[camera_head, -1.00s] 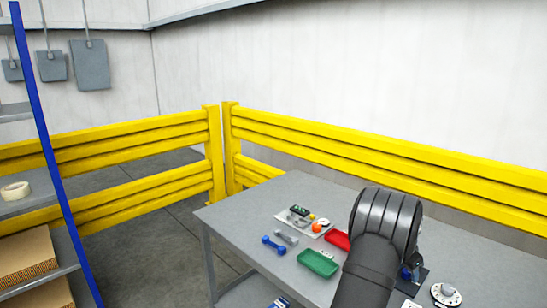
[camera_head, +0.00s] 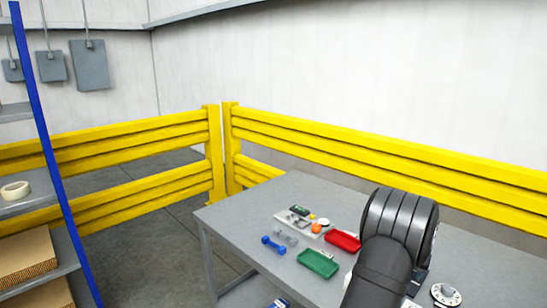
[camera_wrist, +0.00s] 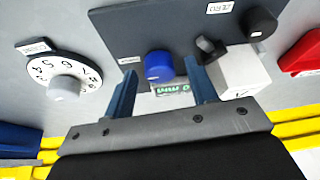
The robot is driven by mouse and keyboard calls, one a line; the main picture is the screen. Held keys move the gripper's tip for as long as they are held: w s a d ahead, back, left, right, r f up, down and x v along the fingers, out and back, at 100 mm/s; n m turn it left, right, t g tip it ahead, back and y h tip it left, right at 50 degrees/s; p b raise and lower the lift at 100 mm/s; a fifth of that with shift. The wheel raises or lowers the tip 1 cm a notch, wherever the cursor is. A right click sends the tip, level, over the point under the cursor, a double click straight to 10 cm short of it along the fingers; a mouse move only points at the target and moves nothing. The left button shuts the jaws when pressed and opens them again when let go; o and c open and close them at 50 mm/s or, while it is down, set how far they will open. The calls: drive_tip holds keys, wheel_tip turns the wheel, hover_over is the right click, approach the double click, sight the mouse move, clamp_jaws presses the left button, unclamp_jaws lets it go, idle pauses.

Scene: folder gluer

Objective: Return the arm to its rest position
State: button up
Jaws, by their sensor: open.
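My gripper (camera_wrist: 162,95) is open in the wrist view, its two blue-grey fingers apart with nothing held between them. Beyond the fingertips is a dark panel (camera_wrist: 150,25) with a blue knob (camera_wrist: 158,66), a black knob (camera_wrist: 259,22) and a black switch (camera_wrist: 208,48). A white dial with numbers (camera_wrist: 88,80) lies left of the fingers, and a white block (camera_wrist: 240,75) lies just right of them. In the head view my arm covers the right part of the table, and my gripper is hidden behind it.
The grey table (camera_head: 235,215) holds a green tray (camera_head: 318,263), a red tray (camera_head: 343,241), a blue dumbbell (camera_head: 273,245) and a white tray of small items (camera_head: 290,224). The dial (camera_head: 446,294) sits right of my arm. Yellow rails (camera_head: 380,160) stand behind. A shelf (camera_head: 45,190) is at left.

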drive_tip(key=shift+d+n+t+y, duration=0.15)
drive_tip(key=shift+n+y, duration=0.4)
drive_tip(key=shift+n, duration=1)
drive_tip(key=shift+n+t+y, duration=0.25)
drive_tip(key=shift+n+y, duration=0.3)
drive_tip(key=shift+n, duration=1)
drive_tip(key=o, duration=1.1)
drive_tip(key=shift+r, duration=0.1)
drive_tip(key=shift+c, duration=0.2)
drive_tip(key=s+a+r+m+h, duration=0.1)
drive_tip(key=s+a+r+m, duration=0.2)
drive_tip(key=r, duration=0.7)
drive_tip(key=s+a+r+m+g+h, duration=0.15)
drive_tip(key=s+a+r, duration=0.25)
drive_tip(key=r, duration=0.6)
drive_tip(key=s+a+r+m+t+h, duration=0.1)
drive_tip(key=s+a+r+m, duration=0.2)
drive_tip(key=r, duration=0.7)
drive_tip(key=x, duration=1)
drive_tip(key=shift+f, duration=0.25)
drive_tip(key=shift+s+a+g+y, duration=0.1)
drive_tip(key=shift+a+g+y, duration=0.05)
drive_tip(key=shift+g+y, duration=0.1)
drive_tip(key=v, duration=1)
